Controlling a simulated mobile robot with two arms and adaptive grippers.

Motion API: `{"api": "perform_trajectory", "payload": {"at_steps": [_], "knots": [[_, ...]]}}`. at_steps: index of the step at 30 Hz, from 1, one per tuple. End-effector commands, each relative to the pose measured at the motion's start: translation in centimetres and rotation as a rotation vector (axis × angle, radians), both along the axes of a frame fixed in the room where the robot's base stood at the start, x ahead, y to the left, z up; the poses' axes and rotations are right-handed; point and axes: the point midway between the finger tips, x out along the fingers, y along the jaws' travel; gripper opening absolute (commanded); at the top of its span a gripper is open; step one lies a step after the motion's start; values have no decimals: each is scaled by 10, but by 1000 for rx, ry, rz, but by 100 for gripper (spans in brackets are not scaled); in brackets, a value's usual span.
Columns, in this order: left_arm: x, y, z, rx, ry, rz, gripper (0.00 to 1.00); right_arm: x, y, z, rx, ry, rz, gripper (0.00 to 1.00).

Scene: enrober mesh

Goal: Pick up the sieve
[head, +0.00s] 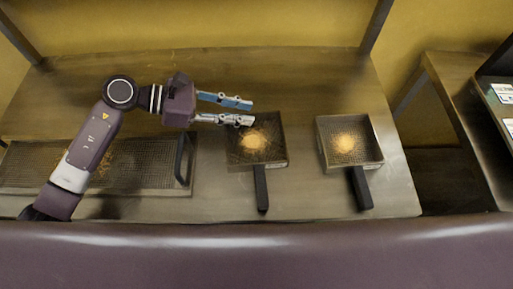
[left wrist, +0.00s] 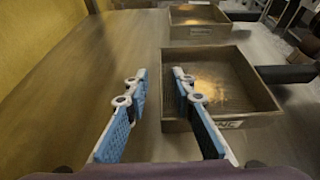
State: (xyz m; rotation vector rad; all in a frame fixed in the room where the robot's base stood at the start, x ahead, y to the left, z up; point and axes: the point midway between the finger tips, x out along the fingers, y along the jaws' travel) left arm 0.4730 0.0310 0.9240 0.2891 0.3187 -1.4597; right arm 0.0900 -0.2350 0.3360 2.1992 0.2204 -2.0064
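Two square sieves with dark handles lie side by side on the table. The middle sieve (head: 272,163) has its handle (head: 261,190) toward the front, with a golden-brown patch inside. The right sieve (head: 358,163) looks alike, with its handle (head: 361,188) also toward the front. My left gripper (head: 248,111) is open and empty, its fingertips over the back left of the middle sieve in the head view. In the left wrist view, the near sieve (left wrist: 245,119) has its left wall between the two fingers (left wrist: 160,78). I cannot tell their height above it. My right gripper is not in view.
A long mesh tray (head: 150,180) with a dark upright handle (head: 183,158) lies on the table's left, partly behind my left arm. The table (head: 300,75) is clear behind the sieves. A side table (head: 455,90) stands at the right, across a gap.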

Motion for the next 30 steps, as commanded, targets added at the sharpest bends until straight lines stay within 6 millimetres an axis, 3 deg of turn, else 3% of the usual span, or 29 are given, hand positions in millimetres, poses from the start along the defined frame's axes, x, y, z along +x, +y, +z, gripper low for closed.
{"api": "perform_trajectory", "payload": {"at_steps": [1,6,14,21,30], "knots": [[0,-9,3,-3,2,-1,23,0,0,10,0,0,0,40],[1,-26,-8,-1,0,-1,23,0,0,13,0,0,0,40],[2,-28,-11,1,-1,0,23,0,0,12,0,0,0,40],[2,-27,-11,1,-1,0,0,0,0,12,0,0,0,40],[2,-28,-10,-1,-1,0,0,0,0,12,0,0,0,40]]}}
